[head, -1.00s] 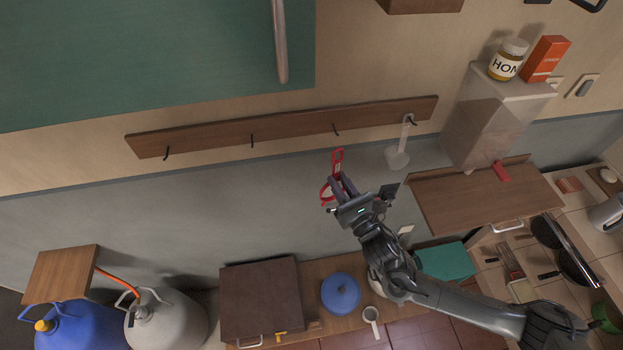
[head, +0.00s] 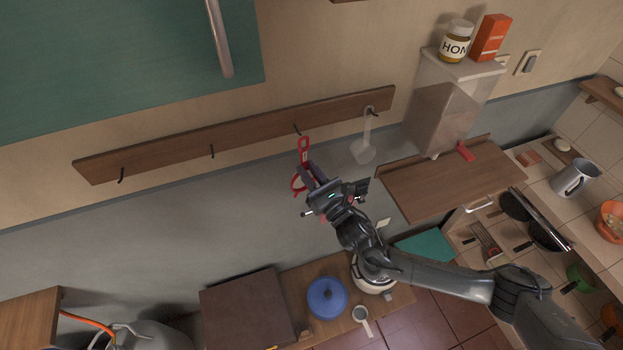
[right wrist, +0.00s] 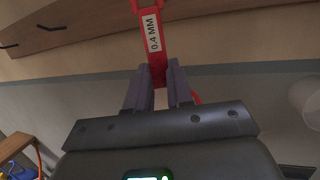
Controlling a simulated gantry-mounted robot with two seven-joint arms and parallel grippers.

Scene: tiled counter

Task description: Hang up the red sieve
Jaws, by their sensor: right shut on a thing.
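The red sieve (head: 304,150) is in my right gripper (head: 313,177). Its handle points up, with the top end just below and slightly right of the third hook (head: 297,129) from the left on the wooden rail (head: 250,126). Its red ring shows left of the fingers, partly hidden by them. In the right wrist view my right gripper (right wrist: 158,78) is shut on the red sieve (right wrist: 152,38), whose handle carries a "0.4 MM" label; its top is cut off by the frame. I cannot tell whether the handle touches the hook. My left gripper is not in view.
A white ladle (head: 364,147) hangs from the rightmost hook, right of the sieve. The two left hooks (head: 121,175) (head: 212,151) are empty. A clear dispenser (head: 445,100) and a wooden shelf (head: 450,180) stand right. A blue pot (head: 326,299) is below.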

